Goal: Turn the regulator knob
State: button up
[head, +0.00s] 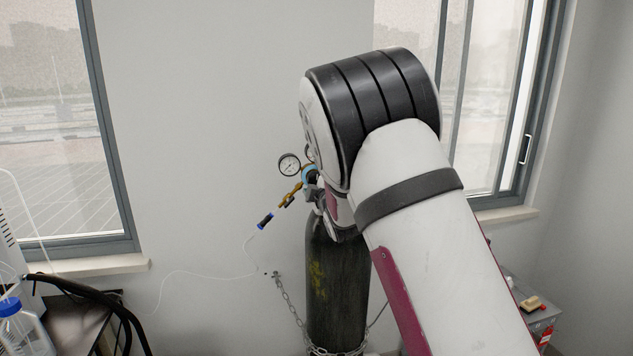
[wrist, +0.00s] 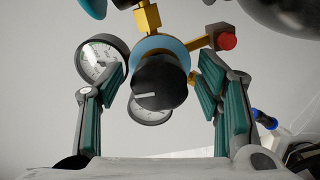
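The regulator knob (wrist: 160,82) is black with a white line on its face, in the middle of the wrist view. It stands in front of a blue ring on the brass regulator body (wrist: 148,18). My gripper (wrist: 162,88) is open, with one green-padded finger on each side of the knob and gaps between. In the head view the regulator (head: 309,176) sits on top of a dark gas cylinder (head: 335,285).
Gauges flank the knob, one at left (wrist: 101,60) and one behind it (wrist: 150,110). A red-tipped brass fitting (wrist: 226,41) is at upper right. A chain (head: 290,305) holds the cylinder by the wall. A thin hose (head: 215,275) runs left from a blue-ended connector (head: 265,221).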

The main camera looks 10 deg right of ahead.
jog(key=shift+s, duration=0.1)
jog(key=s, duration=1.2)
jog(key=s+m+g+b, duration=0.1)
jog(key=s+m+g, duration=0.5)
jog(key=s, duration=1.2)
jog(key=s+f+m+g+b, duration=0.1)
jog(key=s+m+g, duration=0.5)
jog(key=s, duration=1.2)
jog(key=m, duration=0.3)
jog(key=shift+s, duration=0.15)
jog(key=shift+a, duration=0.1)
